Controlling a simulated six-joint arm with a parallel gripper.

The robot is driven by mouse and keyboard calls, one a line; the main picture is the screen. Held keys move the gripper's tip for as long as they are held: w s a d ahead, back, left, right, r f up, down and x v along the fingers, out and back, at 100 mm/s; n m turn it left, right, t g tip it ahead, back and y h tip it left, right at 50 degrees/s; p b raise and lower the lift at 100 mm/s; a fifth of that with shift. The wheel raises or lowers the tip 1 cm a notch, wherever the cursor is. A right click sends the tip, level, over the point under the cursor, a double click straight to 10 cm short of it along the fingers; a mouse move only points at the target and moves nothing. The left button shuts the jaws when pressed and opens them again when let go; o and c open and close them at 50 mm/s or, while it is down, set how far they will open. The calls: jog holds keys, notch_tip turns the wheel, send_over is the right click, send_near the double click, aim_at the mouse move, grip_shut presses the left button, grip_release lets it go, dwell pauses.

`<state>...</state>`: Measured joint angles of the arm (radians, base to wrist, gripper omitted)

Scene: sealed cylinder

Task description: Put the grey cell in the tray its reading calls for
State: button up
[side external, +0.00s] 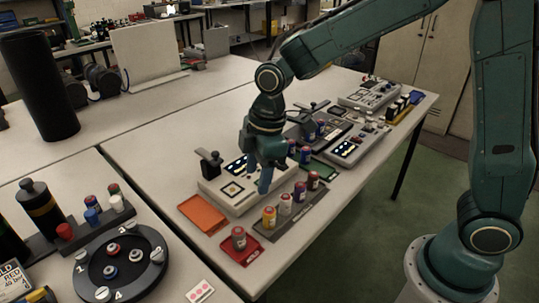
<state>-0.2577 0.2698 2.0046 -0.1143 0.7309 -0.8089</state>
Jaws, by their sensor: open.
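My gripper (265,182) points down over the front of a pale tester box (212,188), beside a row of cells; its fingers are open, and I cannot see anything between them. In the dark rack (303,215) stand a yellow cell (269,217), a pale grey-white cell (285,205), a purplish cell (300,191) and a dark red cell (313,181). A greyish-red cell (239,238) stands upright in the red tray (253,254). Which cell is the grey one is hard to tell. An orange tray (203,216) looks empty. A green tray (319,169) is partly hidden. The reading is too small to make out.
A second device with a lit panel (347,150) and more cells stand behind my gripper. A black lever (210,162) rises from the tester box. A round black holder (120,262) with cells sits at the front left.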

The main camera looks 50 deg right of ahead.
jog(key=s+d+r+m+t, duration=0.2)
jog(key=s+d+r+m, duration=0.4)
jog(key=s+d+r, duration=0.3)
jog(key=s+d+r+m+t, duration=0.1)
jog(key=s+d+m, duration=0.1)
jog(key=s, duration=0.4)
jog(key=s+d+r+m+t+h, duration=0.1)
jog(key=s+m, duration=0.4)
jog(key=s, duration=0.1)
jog(key=shift+d+r, duration=0.3)
jog(key=shift+d, duration=0.1)
